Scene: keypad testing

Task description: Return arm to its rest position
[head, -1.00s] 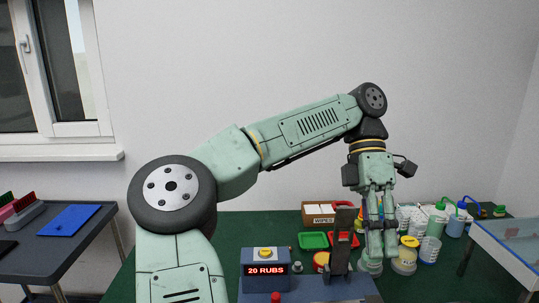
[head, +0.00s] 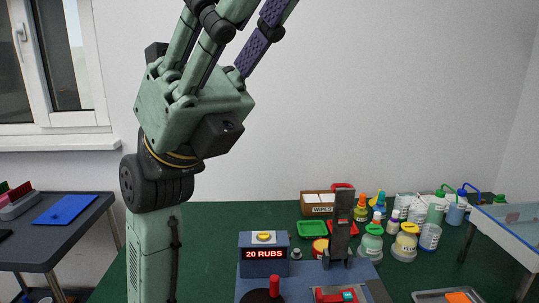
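My arm stands folded upright at the left of the head view. My gripper (head: 228,38) points up and to the right at the top of the picture, high above the table. Its green fingers with purple pads run roughly side by side with gaps between them. I see nothing between them, but the fingertips are cut off by the top edge. The keypad test station stands on the green table below, with a blue box (head: 281,240) whose display reads "20 RUBS" and a yellow button (head: 264,237) on top. My gripper is well clear of it.
A red knob (head: 274,283) and a dark upright post (head: 341,235) stand at the station. Behind are a wipes box (head: 316,206), a green tray (head: 312,230) and several bottles (head: 435,209). A dark side table with a blue board (head: 67,208) is left. The wall area right of my arm is clear.

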